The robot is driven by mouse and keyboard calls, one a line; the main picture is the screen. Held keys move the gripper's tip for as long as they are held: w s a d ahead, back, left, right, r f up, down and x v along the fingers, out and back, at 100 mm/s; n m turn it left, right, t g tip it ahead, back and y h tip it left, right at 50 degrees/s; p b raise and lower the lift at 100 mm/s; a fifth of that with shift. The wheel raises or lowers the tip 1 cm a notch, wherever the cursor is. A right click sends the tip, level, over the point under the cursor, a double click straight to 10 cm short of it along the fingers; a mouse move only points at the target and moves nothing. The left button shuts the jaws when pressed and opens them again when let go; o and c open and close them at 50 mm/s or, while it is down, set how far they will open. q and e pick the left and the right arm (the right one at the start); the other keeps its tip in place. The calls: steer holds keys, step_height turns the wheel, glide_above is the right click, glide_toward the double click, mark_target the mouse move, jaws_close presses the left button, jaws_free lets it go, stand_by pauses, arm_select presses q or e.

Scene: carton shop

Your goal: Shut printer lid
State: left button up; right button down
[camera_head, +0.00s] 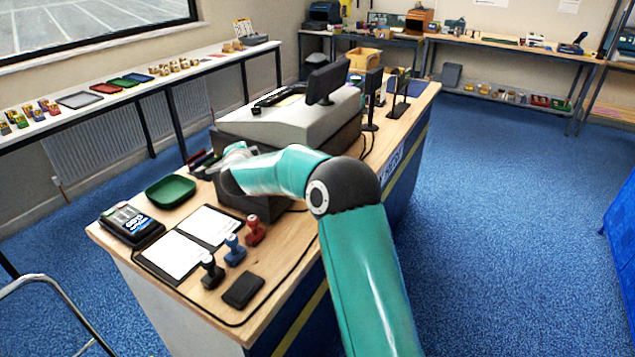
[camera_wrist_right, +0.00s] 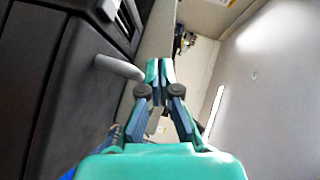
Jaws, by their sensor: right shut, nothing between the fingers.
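A dark box, which looks like the printer (camera_head: 262,206), stands on the counter beside the till and is largely hidden behind my right arm. In the right wrist view a large black casing (camera_wrist_right: 45,95) fills the left side. It seems to be the same printer, with a recessed, ribbed part at the top. A short pale grey rounded bar sticks out from it towards my fingers. I cannot tell how far the lid is open. My right gripper (camera_wrist_right: 160,72) has its fingertips together, empty, just right of the bar and apparently apart from it. My left gripper is out of view.
The grey till (camera_head: 290,122) with its dark screen (camera_head: 327,82) stands behind. A green bowl (camera_head: 170,191), a card terminal (camera_head: 132,224), a clipboard (camera_head: 172,255) and several stamps (camera_head: 234,250) occupy the near counter. A cable runs along the counter's right edge.

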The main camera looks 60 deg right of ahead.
steer(key=s+a+r+p, duration=0.2)
steer(key=a+r, duration=0.5)
steer(key=r, duration=0.3)
steer(key=shift+s+a+r, duration=0.15)
steer(key=shift+r, duration=0.15)
steer(key=shift+f, duration=0.1)
